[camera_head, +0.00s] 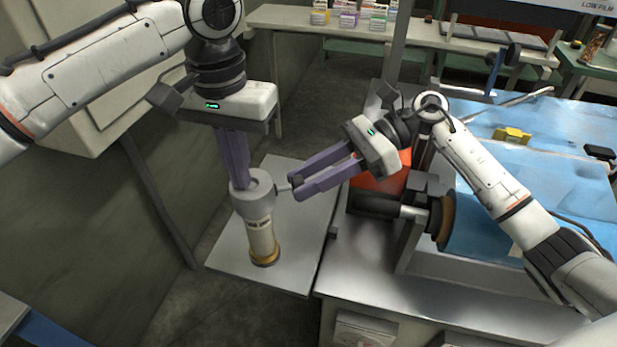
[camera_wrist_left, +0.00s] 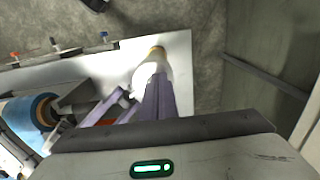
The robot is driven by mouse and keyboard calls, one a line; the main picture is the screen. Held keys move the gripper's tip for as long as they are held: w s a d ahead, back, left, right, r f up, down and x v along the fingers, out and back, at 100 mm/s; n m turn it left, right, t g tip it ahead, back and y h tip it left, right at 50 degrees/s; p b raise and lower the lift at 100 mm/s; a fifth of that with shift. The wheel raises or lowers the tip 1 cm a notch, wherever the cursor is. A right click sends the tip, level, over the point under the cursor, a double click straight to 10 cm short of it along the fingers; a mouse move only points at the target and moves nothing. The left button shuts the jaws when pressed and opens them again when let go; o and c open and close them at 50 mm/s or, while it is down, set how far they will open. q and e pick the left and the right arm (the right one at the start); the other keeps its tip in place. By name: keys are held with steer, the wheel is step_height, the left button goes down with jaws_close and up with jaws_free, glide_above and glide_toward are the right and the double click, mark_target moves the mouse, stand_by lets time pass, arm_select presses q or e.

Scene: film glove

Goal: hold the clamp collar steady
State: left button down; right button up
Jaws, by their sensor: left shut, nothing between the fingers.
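The clamp collar (camera_head: 256,203) is a grey ring around the top of an upright pale cylinder (camera_head: 262,238) with a label and a brass-coloured foot. A short screw with a dark knob (camera_head: 295,180) sticks out of its right side. My left gripper (camera_head: 238,186) points down, shut and empty, with its tips at the collar's left rim; whether they touch it is unclear. In the left wrist view its fingers (camera_wrist_left: 160,80) partly hide the cylinder. My right gripper (camera_head: 295,179) comes from the right, its parted fingertips on either side of the knob; contact is unclear.
The cylinder stands on a grey metal plate (camera_head: 305,225). To the right is a metal bench (camera_head: 400,300) with a roller (camera_head: 440,222) and blue sheets (camera_head: 560,150). A cabinet and wall close off the left. Small boxes (camera_head: 348,15) stand on a back shelf.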

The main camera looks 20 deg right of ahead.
arm_select(q)
steer(key=shift+f, duration=0.35)
arm_select(e)
steer(key=c, duration=0.4)
arm_select(q)
steer(key=shift+a, duration=0.1)
arm_select(e)
steer(key=shift+g, duration=0.3)
steer(key=shift+f+m+g+y, duration=0.15)
steer(key=shift+m+g, duration=0.4)
steer(key=shift+m, duration=0.45)
steer(key=shift+r+m+g+y, duration=0.15)
steer(key=shift+m+g, duration=0.4)
steer(key=shift+m, duration=0.45)
arm_select(q)
steer(key=shift+w, duration=0.1)
arm_select(e)
steer(key=shift+f, duration=0.1)
steer(key=o, duration=1.1)
steer(key=shift+w, duration=0.1)
